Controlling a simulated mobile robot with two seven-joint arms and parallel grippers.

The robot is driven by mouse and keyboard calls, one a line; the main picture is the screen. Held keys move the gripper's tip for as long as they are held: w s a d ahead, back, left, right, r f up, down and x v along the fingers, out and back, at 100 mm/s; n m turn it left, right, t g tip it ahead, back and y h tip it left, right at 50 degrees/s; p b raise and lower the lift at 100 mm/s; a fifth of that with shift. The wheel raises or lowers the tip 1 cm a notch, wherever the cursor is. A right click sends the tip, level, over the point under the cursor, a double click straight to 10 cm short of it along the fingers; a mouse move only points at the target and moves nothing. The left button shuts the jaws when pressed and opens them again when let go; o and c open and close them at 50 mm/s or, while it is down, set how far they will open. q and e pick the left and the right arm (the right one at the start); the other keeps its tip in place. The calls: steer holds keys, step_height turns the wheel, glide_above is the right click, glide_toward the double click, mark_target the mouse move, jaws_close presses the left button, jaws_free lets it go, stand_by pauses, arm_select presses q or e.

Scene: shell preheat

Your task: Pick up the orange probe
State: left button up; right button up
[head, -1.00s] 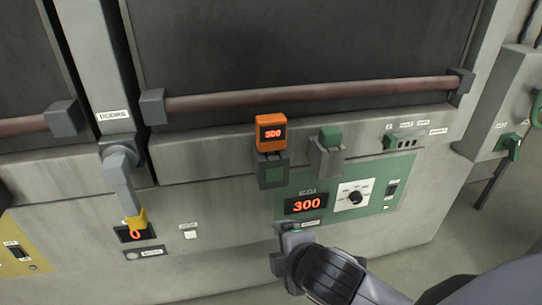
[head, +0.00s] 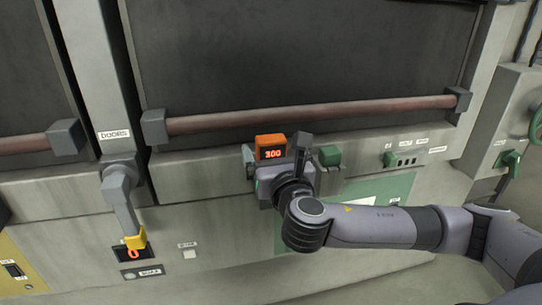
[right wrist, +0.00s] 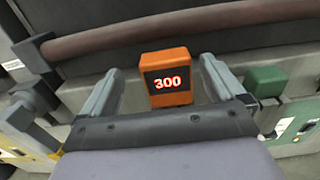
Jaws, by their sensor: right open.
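The orange probe (head: 270,141) sits upright at the front of the oven, its small display reading 300. Its lower part and its holder are hidden behind my right gripper in the head view. In the right wrist view the probe (right wrist: 168,79) stands between the two fingers of my right gripper (right wrist: 158,85), with a visible gap on each side. My right gripper (head: 275,155) is open and empty around or just in front of the probe; the exact depth is hard to tell. My left gripper is not in view.
A green block (head: 330,155) sits in a holder just right of the probe. A reddish door bar (head: 310,115) runs across above. A grey lever with a yellow tip (head: 136,238) hangs at the left.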

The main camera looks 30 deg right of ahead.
mark_target(269, 140)
steer(key=shift+d+f+p+x, duration=0.1)
steer(key=shift+f+x, duration=0.05)
steer(key=shift+x, duration=0.9)
steer(key=shift+d+f+p+x, duration=0.1)
steer(key=shift+f+x, duration=0.05)
steer(key=shift+x, duration=0.9)
steer(key=shift+d+f+p+x, duration=0.1)
steer(key=shift+f+x, duration=0.1)
steer(key=shift+x, duration=0.8)
steer(key=c, duration=1.1)
steer(key=shift+c, duration=0.8)
steer(key=shift+r, duration=0.15)
